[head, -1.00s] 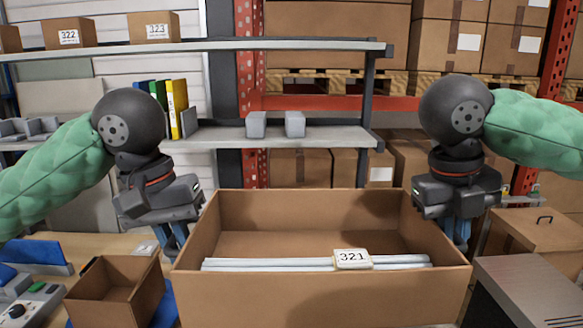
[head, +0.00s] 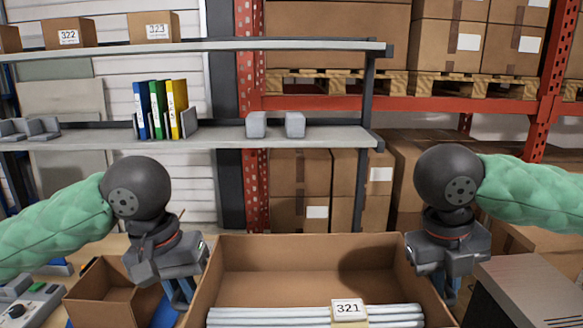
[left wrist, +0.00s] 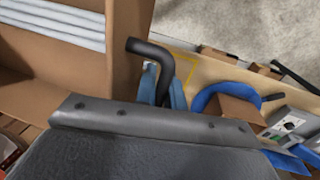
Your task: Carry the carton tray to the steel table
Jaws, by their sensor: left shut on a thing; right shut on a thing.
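The carton tray (head: 310,250) is an open brown box at the bottom centre of the head view, its front cut off. It holds several white bars and a label marked 321 (head: 347,309). My left gripper (head: 181,295) is at its left side. In the left wrist view, its blue fingers (left wrist: 164,88) are closed around a dark bent bar at the tray wall (left wrist: 122,55). My right gripper (head: 448,290) is shut at the tray's right side; what its fingers hold is hidden. A grey metal top (head: 530,290), possibly the steel table, is at the lower right.
A small open carton (head: 112,290) stands on the wooden table at the left, near a grey control box (head: 30,305). Behind are a grey shelf (head: 210,137) with binders and a red rack (head: 440,103) with stacked cartons.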

